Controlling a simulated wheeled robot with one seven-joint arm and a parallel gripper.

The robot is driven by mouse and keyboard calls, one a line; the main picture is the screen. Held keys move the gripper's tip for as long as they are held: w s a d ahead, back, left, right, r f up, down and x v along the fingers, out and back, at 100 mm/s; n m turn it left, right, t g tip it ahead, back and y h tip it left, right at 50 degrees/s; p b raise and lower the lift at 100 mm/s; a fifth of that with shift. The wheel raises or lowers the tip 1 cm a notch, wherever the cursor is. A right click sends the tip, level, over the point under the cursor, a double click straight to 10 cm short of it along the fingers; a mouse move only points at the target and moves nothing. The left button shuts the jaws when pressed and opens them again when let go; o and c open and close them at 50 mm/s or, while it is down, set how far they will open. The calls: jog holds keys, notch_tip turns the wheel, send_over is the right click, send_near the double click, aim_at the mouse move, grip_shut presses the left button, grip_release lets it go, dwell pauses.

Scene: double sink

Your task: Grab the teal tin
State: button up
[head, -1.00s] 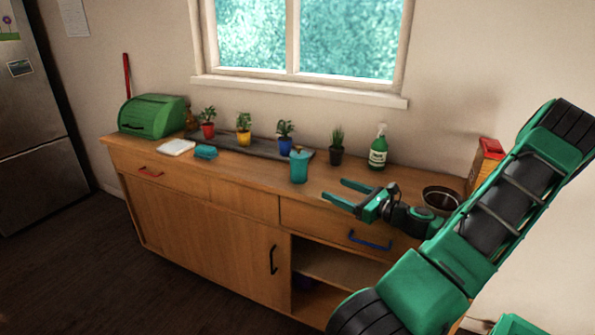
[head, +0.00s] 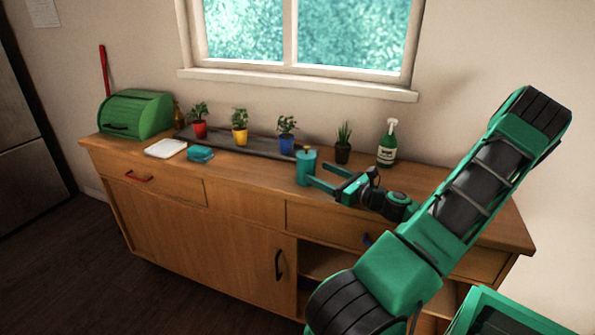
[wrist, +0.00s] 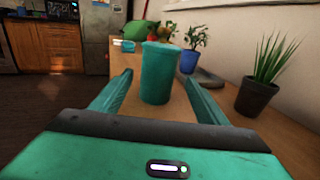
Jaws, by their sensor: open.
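The teal tin (head: 305,168) stands upright on the wooden counter, near its front edge, with a small knob on its lid. My gripper (head: 321,175) is open beside it, with its fingers pointing left toward the tin. In the wrist view the tin (wrist: 160,74) stands straight ahead, a little beyond or just at the fingertips (wrist: 160,82). The gap between the fingers is wider than the tin, and nothing is held. I cannot tell whether either finger touches it.
Potted plants stand behind, including a blue pot (head: 287,144) and a black pot (head: 343,152). A green spray bottle (head: 387,147) stands behind my gripper. A teal folded cloth or box (head: 200,154), a white item (head: 166,148) and a green bread box (head: 137,115) are further left.

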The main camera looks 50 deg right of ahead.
jog(key=w, duration=1)
jog(key=shift+w+a+r, duration=0.15)
jog(key=shift+w+a, duration=0.15)
jog(key=shift+w, duration=0.05)
jog(key=shift+c, duration=0.6)
jog(key=c, duration=1.1)
